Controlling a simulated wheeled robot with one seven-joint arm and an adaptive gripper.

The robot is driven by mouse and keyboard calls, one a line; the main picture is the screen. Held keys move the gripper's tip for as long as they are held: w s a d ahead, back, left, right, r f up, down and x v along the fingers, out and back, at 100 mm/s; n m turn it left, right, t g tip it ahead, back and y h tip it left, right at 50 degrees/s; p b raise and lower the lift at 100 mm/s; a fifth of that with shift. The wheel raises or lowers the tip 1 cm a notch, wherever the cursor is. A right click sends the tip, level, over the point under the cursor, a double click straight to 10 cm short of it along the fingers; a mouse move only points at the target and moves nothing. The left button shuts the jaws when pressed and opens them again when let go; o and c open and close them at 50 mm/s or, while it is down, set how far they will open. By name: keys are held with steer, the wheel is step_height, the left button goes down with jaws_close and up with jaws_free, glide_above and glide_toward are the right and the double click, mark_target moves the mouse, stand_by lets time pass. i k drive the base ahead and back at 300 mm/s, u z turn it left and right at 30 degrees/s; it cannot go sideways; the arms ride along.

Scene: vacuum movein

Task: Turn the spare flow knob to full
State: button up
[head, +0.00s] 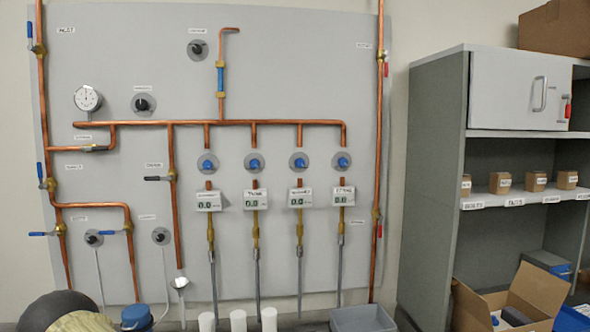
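A row of blue round knobs on grey discs sits mid-panel: the far left knob (207,162), the second knob (254,162), the third knob (299,161) and the far right knob (343,161). Below each is a white digital display, such as the far left display (208,200) and the far right display (344,195); those readable appear to show about 0.0. The small labels are too blurred to tell which knob is the spare flow one. The knobs' pointer directions are not clear. My gripper is not in view.
Copper pipes cross the grey wall panel (300,80), with a gauge (88,98) and blue and red valve levers at its sides. White cylinders (238,320) and a grey bin (362,319) stand below. A grey shelf (434,180) and an open cardboard box (520,300) are at right.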

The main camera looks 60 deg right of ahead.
mark_target(342, 161)
steer(key=z, duration=2.3)
